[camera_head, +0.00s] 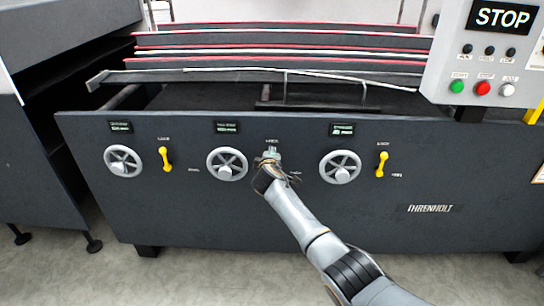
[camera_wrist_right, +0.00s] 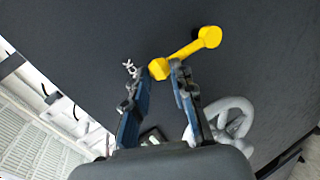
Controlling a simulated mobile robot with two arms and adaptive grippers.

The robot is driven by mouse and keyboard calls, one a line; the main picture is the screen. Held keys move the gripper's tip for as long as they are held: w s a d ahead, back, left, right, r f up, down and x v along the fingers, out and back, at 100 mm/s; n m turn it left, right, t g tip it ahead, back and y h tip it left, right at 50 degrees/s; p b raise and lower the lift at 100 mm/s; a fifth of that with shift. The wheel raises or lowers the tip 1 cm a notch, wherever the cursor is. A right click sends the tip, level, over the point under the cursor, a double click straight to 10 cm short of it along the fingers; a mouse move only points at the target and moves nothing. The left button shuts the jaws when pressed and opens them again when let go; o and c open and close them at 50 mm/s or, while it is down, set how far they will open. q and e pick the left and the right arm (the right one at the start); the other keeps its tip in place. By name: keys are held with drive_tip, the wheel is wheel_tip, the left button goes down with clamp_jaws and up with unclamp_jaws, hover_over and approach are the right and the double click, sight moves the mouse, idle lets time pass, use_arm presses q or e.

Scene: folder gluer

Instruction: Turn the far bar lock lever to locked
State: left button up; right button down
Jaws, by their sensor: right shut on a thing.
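The dark front panel (camera_head: 300,210) carries yellow lock levers beside handwheels. My right gripper (camera_head: 271,160) is at the middle lever position, just right of the middle handwheel (camera_head: 227,164), and hides that lever in the head view. In the right wrist view a yellow lever (camera_wrist_right: 187,53) lies slanted against the dark panel. Its lower end is between the fingertips of my right gripper (camera_wrist_right: 156,74), which is shut on it. The left lever (camera_head: 166,160) and the right lever (camera_head: 382,164) both stand near upright, apart from the gripper. My left gripper is not in view.
A left handwheel (camera_head: 123,161) and a right handwheel (camera_head: 340,166) flank the middle one. A small display sits above each wheel. A control box (camera_head: 485,50) with a STOP screen and buttons is at upper right. Red-edged bars (camera_head: 280,40) run behind the panel. The floor in front is clear.

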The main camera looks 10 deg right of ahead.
drive_tip(key=c, duration=1.4)
unclamp_jaws()
drive_tip(key=o, duration=0.3)
drive_tip(key=shift+w+f, duration=0.15)
drive_tip(key=shift+o, duration=0.4)
drive_tip(key=shift+w+f, duration=0.1)
drive_tip(key=shift+f, duration=0.05)
drive_tip(key=shift+s, duration=0.2)
drive_tip(key=v, duration=1.1)
drive_tip(key=shift+s+a+r, duration=0.15)
drive_tip(key=shift+s+r, duration=0.1)
drive_tip(key=shift+s, duration=0.05)
